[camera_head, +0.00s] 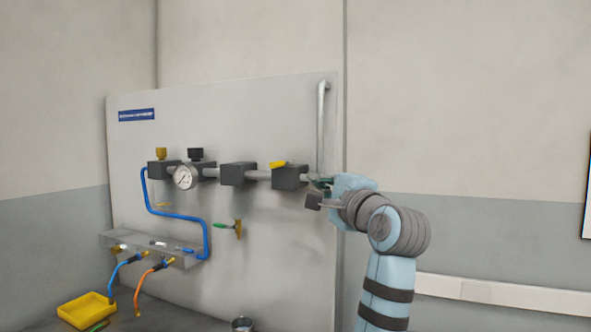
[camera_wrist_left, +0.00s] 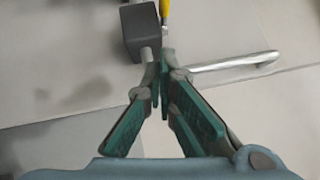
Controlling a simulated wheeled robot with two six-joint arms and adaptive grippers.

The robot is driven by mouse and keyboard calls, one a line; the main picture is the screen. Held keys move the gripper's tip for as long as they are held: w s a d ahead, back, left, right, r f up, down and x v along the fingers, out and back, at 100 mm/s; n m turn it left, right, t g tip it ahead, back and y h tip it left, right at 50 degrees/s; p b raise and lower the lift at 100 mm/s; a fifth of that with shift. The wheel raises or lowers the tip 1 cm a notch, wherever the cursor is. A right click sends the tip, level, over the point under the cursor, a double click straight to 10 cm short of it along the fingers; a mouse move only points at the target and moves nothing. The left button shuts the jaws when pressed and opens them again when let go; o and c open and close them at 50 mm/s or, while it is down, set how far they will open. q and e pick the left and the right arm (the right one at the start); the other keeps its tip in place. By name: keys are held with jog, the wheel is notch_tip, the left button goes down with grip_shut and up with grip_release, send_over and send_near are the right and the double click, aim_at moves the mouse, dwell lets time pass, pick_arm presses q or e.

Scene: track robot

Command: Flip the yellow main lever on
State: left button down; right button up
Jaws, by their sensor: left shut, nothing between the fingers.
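The yellow lever (camera_head: 279,164) sits on top of the rightmost dark valve block (camera_head: 290,177) on the panel's pipe. It points left, nearly level. The wrist view shows part of the yellow lever (camera_wrist_left: 164,10) at the top edge, beside the dark block (camera_wrist_left: 141,33). My left gripper (camera_head: 317,192) is just right of the block, slightly lower than the lever. In the wrist view its green-padded fingers (camera_wrist_left: 161,82) are shut and empty, with the tips close to the block and below the lever in the picture. I cannot tell whether they touch anything. My right gripper is out of view.
A vertical grey pipe (camera_head: 320,125) rises right behind my gripper. A gauge (camera_head: 186,177) and more valve blocks are to the left. A green-handled valve (camera_head: 228,226) is lower down. A yellow tray (camera_head: 87,310) stands at bottom left. Open wall lies right.

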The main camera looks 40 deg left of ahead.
aim_at(295, 172)
pick_arm(q)
jog(key=a, duration=0.2)
jog(key=a+r+p, duration=0.1)
jog(key=a, duration=0.4)
jog(key=shift+w+a+r, duration=0.15)
jog(key=shift+a+r, duration=0.1)
jog(key=shift+w, duration=0.15)
